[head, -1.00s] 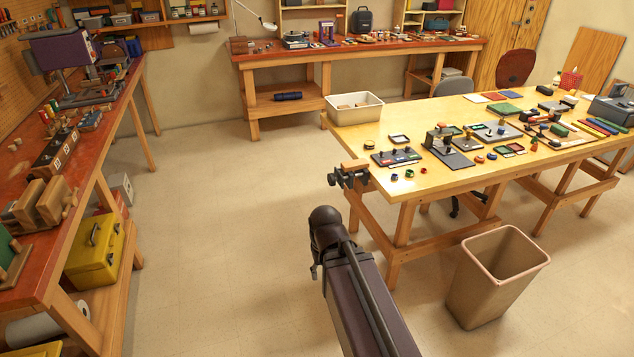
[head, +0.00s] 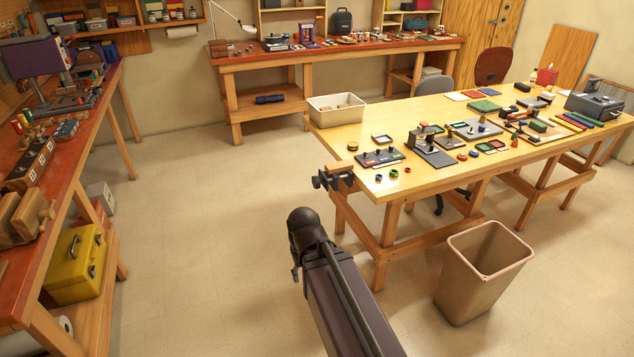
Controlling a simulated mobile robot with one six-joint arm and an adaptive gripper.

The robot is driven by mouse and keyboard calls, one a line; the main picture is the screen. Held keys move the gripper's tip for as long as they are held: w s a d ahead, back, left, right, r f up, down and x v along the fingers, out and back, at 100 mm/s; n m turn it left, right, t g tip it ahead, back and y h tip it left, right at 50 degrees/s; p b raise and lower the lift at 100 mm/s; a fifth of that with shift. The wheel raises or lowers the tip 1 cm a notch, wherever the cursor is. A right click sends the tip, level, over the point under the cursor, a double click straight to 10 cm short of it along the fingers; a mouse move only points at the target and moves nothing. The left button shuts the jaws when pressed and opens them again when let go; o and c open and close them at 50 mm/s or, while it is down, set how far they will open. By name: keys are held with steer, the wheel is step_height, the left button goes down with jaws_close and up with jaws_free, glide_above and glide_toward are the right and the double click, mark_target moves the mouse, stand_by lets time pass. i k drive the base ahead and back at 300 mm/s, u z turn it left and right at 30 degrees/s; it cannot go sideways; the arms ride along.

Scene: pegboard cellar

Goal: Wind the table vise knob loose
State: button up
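The table vise (head: 338,178) is clamped at the near left corner of the light wooden table. It has an orange-brown top and dark metal parts. Dark round parts (head: 319,182) stick out at its left side; which one is the knob is too small to tell. My dark arm rises from the bottom of the head view to a rounded joint, nearer to me than the vise and apart from it in the picture. A small dark piece (head: 295,271) below that joint may be part of my gripper. The rest of my gripper is hidden behind the arm.
The light wooden table (head: 410,188) carries several small parts and a white bin (head: 337,108). A beige waste bin (head: 483,272) stands on the floor at right. A red-topped bench (head: 85,150) with a yellow toolbox (head: 75,266) below runs along the left. The floor between is clear.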

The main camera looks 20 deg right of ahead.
mark_target(316, 181)
steer(key=i, duration=0.95)
steer(key=u, duration=0.05)
